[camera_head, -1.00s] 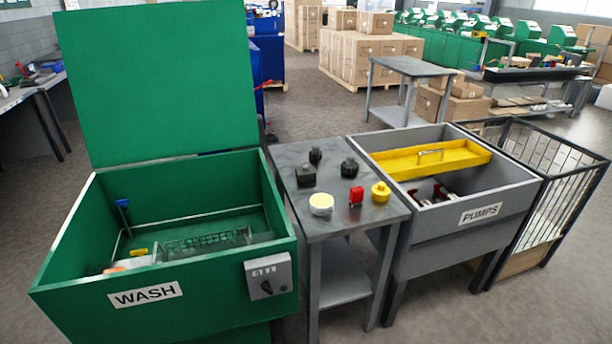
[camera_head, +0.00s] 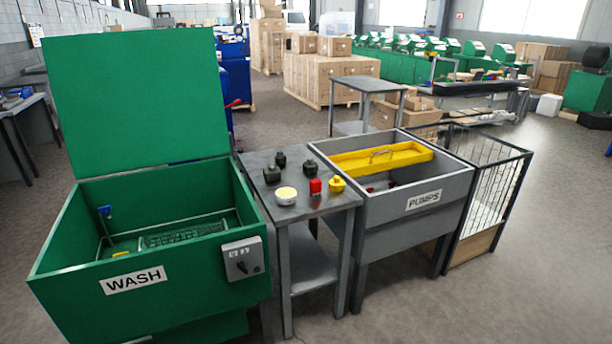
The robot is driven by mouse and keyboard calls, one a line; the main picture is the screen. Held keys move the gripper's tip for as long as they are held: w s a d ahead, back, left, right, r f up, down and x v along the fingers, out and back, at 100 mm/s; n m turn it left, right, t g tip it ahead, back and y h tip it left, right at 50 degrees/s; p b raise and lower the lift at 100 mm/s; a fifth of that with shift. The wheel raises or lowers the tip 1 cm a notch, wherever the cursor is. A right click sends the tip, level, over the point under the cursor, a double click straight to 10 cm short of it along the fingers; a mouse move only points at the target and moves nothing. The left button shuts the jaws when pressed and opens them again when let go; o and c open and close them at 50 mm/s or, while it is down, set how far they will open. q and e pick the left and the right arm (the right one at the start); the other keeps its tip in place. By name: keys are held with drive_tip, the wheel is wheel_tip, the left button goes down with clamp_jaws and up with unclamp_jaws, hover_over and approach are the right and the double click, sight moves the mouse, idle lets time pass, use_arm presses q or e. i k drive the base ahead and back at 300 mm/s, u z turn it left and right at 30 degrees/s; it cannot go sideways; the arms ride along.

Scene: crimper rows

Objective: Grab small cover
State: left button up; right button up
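Several small parts that may be covers stand on the grey side table (camera_head: 327,203) between the wash bin and the pumps bin. They are a round pale-yellow and white piece (camera_head: 286,195), a red piece (camera_head: 315,187), a yellow knob-like piece (camera_head: 337,184) and black pieces (camera_head: 280,159), (camera_head: 309,167) and (camera_head: 272,174). I cannot tell which one is the small cover. Neither of my grippers shows in the head view.
The green WASH bin (camera_head: 150,255), lid raised, stands at left with a wire basket (camera_head: 185,235) inside. The grey PUMPS bin (camera_head: 400,225) holds a yellow tray (camera_head: 385,160); a wire-sided cage (camera_head: 490,195) stands beside it. Floor is clear at right.

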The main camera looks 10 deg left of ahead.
sight(270, 173)
drive_tip(key=z, duration=0.4)
drive_tip(key=i, duration=2.2)
drive_tip(key=u, duration=0.75)
